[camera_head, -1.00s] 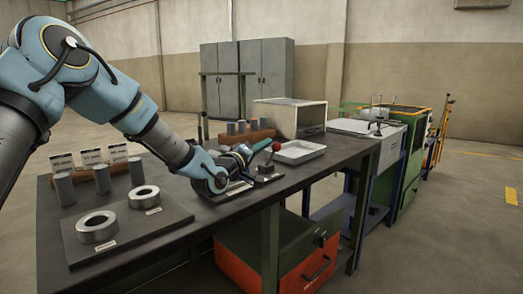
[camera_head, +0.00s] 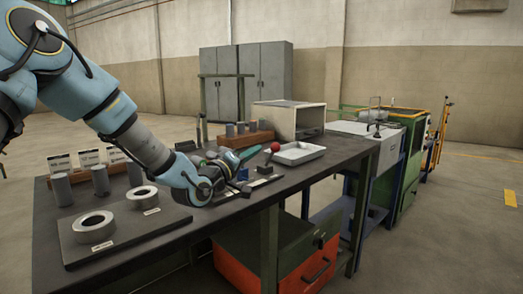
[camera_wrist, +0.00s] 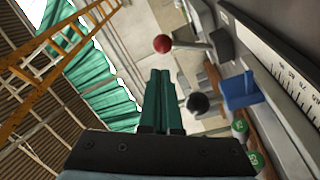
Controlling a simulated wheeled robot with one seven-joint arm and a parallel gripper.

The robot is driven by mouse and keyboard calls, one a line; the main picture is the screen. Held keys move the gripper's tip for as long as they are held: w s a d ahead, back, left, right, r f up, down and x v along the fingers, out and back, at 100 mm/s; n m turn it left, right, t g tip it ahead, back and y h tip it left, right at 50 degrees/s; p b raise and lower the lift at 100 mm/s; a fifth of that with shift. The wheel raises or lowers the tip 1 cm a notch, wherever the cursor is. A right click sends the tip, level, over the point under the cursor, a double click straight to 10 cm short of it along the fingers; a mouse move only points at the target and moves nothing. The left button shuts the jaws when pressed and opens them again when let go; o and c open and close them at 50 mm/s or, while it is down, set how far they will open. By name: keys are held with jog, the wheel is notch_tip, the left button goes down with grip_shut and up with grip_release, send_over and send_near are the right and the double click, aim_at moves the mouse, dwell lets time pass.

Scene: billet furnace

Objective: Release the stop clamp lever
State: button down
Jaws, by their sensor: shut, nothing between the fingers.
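The clamp lever has a red ball knob (camera_head: 275,147). In the wrist view the red knob (camera_wrist: 162,44) sits at the end of a thin rod, which runs right to a grey block (camera_wrist: 222,42). My gripper (camera_head: 254,152) has green fingers and is shut and empty. In the head view its tips are just left of the knob. In the wrist view the closed fingers (camera_wrist: 160,75) end below the knob, with a visible gap. A blue block (camera_wrist: 238,90) and a ruled scale (camera_wrist: 275,60) lie to the right. My gripper partly hides the fixture in the head view.
On the dark bench (camera_head: 140,258) are a plate with two metal rings (camera_head: 93,227), several grey cylinders, a wooden rack (camera_head: 245,139), a white tray (camera_head: 296,153) and an open-fronted box (camera_head: 289,119). A black knob (camera_wrist: 197,103) is close right of the fingers.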

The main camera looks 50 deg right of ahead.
jog(key=a, duration=0.3)
jog(key=s+a, duration=0.1)
jog(key=a, duration=0.1)
jog(key=shift+a+f+b, duration=0.3)
jog(key=shift+a+f, duration=0.05)
jog(key=shift+w, duration=0.1)
